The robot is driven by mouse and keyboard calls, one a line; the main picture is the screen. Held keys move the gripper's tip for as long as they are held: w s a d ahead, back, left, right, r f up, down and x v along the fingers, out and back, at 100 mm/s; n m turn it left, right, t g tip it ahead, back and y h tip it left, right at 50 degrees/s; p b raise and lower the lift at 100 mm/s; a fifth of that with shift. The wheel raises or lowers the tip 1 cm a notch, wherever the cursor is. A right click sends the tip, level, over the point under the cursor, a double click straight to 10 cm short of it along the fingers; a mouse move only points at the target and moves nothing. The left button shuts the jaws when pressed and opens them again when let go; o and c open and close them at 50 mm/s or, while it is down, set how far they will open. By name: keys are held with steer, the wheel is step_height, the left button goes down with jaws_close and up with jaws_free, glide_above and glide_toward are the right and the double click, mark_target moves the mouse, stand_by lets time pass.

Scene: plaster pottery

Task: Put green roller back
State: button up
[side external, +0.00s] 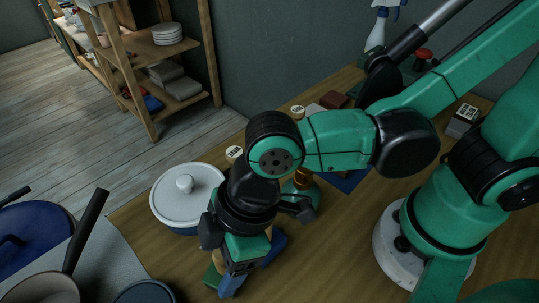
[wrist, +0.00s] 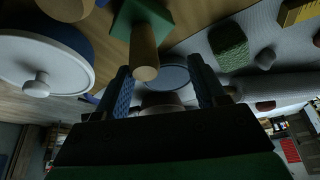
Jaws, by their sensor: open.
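My gripper (side external: 250,270) points down over the front of the wooden table in the side view. In the wrist view my gripper (wrist: 163,88) has its two blue ribbed fingers apart, with nothing visibly held between them. A green square-based piece with a round wooden peg (wrist: 145,45) is just beyond the fingers in the wrist view. A green edge (side external: 212,277) shows beside my gripper in the side view, mostly hidden by it. A green textured block (wrist: 228,47) lies on a grey surface at the right. I cannot tell which green thing is the roller.
A white-lidded blue pot (side external: 187,194) stands close left of my gripper; its lid (wrist: 45,65) shows in the wrist view. Pans and a blue pot (side external: 32,238) are at the lower left. A spray bottle (side external: 377,30) stands at the back. Shelves (side external: 150,60) are behind.

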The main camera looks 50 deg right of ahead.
steer(key=v, duration=0.9)
steer(key=w+d+m+t+h, duration=0.1)
steer(key=w+d+m+t, duration=0.1)
steer(key=d, duration=0.5)
steer(key=w+d+f+m+t+h, duration=0.1)
steer(key=w+d+m, duration=0.3)
steer(key=d+m, duration=0.2)
steer(key=w+d+f+m+t+h, duration=0.1)
steer(key=w+d+m+t+h, duration=0.1)
steer(key=d+m, duration=0.3)
steer(key=w+d, duration=0.1)
steer(key=d, duration=0.1)
steer(key=shift+w+d+t, duration=0.2)
steer(key=shift+d+t, duration=0.1)
